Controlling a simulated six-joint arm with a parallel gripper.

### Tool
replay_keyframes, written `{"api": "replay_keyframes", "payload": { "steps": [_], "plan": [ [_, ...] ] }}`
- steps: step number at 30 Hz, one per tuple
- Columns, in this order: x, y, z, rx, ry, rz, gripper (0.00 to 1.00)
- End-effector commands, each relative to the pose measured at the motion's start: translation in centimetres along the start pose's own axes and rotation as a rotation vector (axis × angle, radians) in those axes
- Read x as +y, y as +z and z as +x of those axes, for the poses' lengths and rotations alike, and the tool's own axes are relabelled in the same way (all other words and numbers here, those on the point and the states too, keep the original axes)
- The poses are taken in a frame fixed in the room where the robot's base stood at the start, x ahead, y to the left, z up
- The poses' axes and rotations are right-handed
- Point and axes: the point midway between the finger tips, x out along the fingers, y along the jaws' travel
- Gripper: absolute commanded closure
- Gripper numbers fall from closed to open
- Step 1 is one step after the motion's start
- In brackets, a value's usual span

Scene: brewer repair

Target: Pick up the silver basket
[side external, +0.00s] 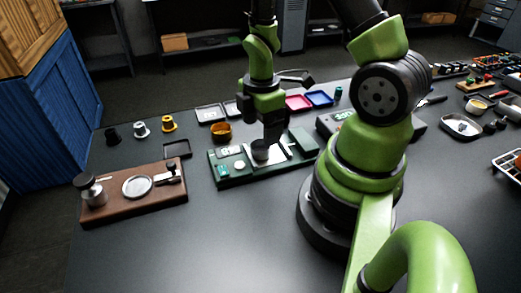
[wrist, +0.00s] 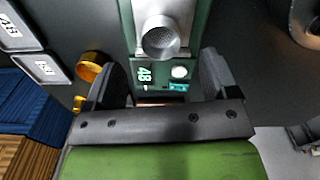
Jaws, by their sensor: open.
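The silver basket (wrist: 161,38), a small round cup with a mesh-like face, sits on the green station (wrist: 128,12) in the upper middle of the wrist view. In the side view the basket (side external: 260,151) is on the green station (side external: 236,181), partly hidden by my gripper. My gripper (side external: 270,138) points down over the station, very close to the basket. In the wrist view my gripper (wrist: 163,75) is open, its fingers wide apart with nothing held between them. The basket shows beyond the gap between the fingers. I cannot tell whether a finger touches it.
A gold cup (side external: 221,131) stands behind the station. A brown board (side external: 120,208) with a silver tamper (side external: 93,191) is at left. Several small cups stand behind it. The front table is clear.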

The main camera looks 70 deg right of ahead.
Motion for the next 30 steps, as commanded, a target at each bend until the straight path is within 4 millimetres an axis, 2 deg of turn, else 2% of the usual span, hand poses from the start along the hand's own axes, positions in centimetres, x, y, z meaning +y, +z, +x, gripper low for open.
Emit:
{"api": "replay_keyframes", "payload": {
  "steps": [7, 18, 26, 27, 30],
  "plan": [
    [-0.1, 0.1, 1.5, 0.0, -0.002, 0.002, 0.2],
    [-0.1, 0.2, 5.7, 0.001, -0.002, 0.003, 0.2],
    [0.0, 0.1, 6.0, 0.002, 0.002, 0.003, 0.2],
    [0.0, 0.1, 6.0, 0.002, 0.001, 0.003, 0.23],
    [0.0, 0.1, 6.0, 0.002, 0.001, 0.003, 0.46]
  ]
}}
